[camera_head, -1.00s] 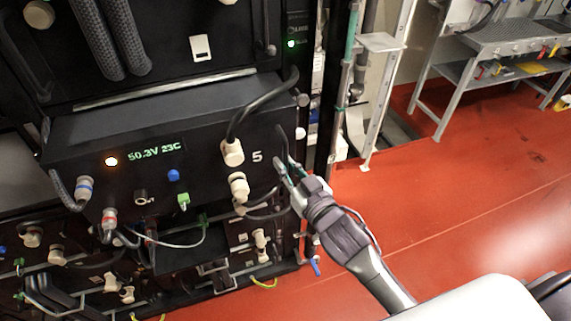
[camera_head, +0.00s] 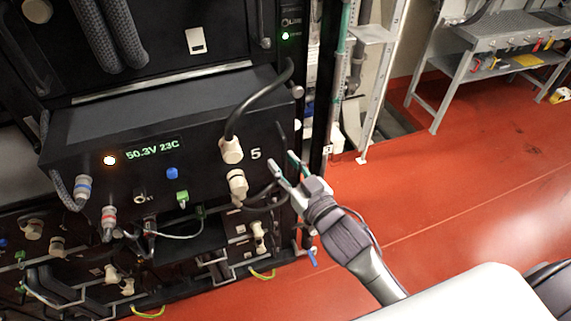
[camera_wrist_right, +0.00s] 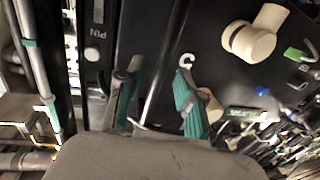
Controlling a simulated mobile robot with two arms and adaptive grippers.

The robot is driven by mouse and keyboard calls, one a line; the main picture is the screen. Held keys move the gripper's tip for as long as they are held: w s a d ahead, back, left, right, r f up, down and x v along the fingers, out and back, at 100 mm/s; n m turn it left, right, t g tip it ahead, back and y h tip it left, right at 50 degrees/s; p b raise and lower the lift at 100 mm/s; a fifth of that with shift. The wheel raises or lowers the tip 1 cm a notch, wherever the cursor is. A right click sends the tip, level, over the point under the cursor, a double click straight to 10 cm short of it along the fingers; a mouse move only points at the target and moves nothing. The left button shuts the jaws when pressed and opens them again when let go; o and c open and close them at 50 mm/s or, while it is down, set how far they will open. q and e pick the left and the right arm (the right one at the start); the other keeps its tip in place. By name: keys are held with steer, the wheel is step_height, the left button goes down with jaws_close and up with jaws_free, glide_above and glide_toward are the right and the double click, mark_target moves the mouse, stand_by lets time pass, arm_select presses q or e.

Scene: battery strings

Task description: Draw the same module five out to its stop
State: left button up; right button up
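Module five (camera_head: 100,187) is a black box in the rack with an amber light, a display reading 50.3V 23C and a white "5". Its front stands forward of the panel above, with its top face showing. A dark upright handle (camera_head: 281,134) is at its right front edge. My right gripper (camera_head: 281,162) is open at the handle's lower end. In the right wrist view its two teal-padded fingers (camera_wrist_right: 157,100) are apart, with a dark bar, seemingly the handle (camera_wrist_right: 167,62), between them; contact is not visible. My left gripper is not in view.
A black cable runs to the beige upper connector (camera_head: 231,149); a second connector (camera_head: 238,184) is below. More cables and modules hang beneath. A rack post (camera_head: 322,90) stands close right of the module. The red floor (camera_head: 450,190) is clear; a grey workbench (camera_head: 500,45) is at back right.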

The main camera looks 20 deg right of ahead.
steer(key=shift+s+d+f, duration=0.1)
steer(key=shift+s, duration=0.1)
steer(key=v, duration=1.1)
steer(key=shift+s, duration=0.35)
